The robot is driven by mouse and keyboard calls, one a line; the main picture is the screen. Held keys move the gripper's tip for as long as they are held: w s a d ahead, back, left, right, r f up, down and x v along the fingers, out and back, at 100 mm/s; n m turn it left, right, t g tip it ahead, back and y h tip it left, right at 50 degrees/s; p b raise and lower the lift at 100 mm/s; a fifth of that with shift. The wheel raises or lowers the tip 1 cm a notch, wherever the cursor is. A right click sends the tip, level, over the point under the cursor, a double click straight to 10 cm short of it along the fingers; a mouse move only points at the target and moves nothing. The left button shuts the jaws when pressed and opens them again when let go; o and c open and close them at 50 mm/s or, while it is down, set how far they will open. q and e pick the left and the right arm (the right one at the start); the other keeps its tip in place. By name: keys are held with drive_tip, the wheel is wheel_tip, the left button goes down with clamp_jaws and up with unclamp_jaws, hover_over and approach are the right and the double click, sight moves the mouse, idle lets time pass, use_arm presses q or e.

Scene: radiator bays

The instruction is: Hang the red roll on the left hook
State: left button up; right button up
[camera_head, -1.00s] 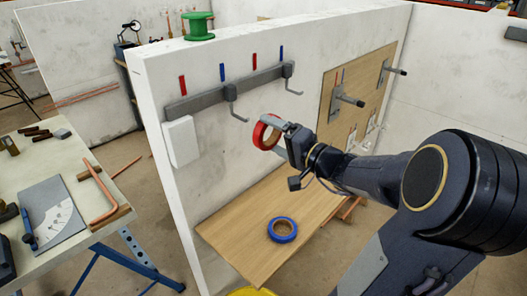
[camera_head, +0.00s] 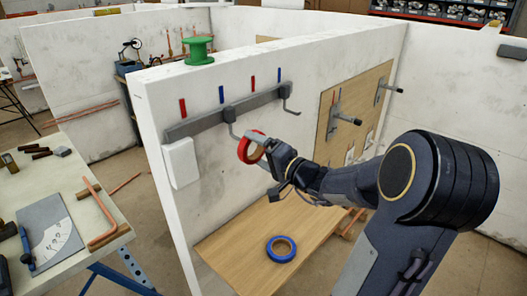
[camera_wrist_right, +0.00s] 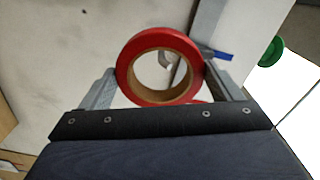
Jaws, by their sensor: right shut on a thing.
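The red roll (camera_head: 244,149) is held upright in my right gripper (camera_head: 263,149), in front of the wall. In the right wrist view the red roll (camera_wrist_right: 128,68) sits between the two fingers of the right gripper (camera_wrist_right: 160,85), its hole facing the camera. The left hook (camera_head: 231,117) hangs from the grey rail, just above and left of the roll. In the head view the hook's lower end meets the roll's outline. A pale tip shows through the hole in the wrist view; I cannot tell whether it is inside the roll. My left gripper is out of view.
The right hook (camera_head: 290,104) on the grey rail (camera_head: 262,99) is empty. A blue roll (camera_head: 281,249) lies on the wooden board (camera_head: 235,250) below. A green spool (camera_head: 199,51) stands on the wall top. A white box (camera_head: 181,162) is on the wall left of the hooks.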

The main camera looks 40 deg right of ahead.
drive_tip(key=shift+w+a+f+b, duration=0.1)
drive_tip(key=shift+w+f+b, duration=0.25)
drive_tip(key=shift+w, duration=0.6)
drive_tip(key=shift+w+a+f+b, duration=0.1)
drive_tip(key=shift+w+f+b, duration=0.2)
drive_tip(key=shift+w, duration=0.6)
drive_tip(key=shift+w+a+f+b, duration=0.1)
drive_tip(key=shift+w+f+b, duration=0.25)
drive_tip(key=shift+w, duration=0.6)
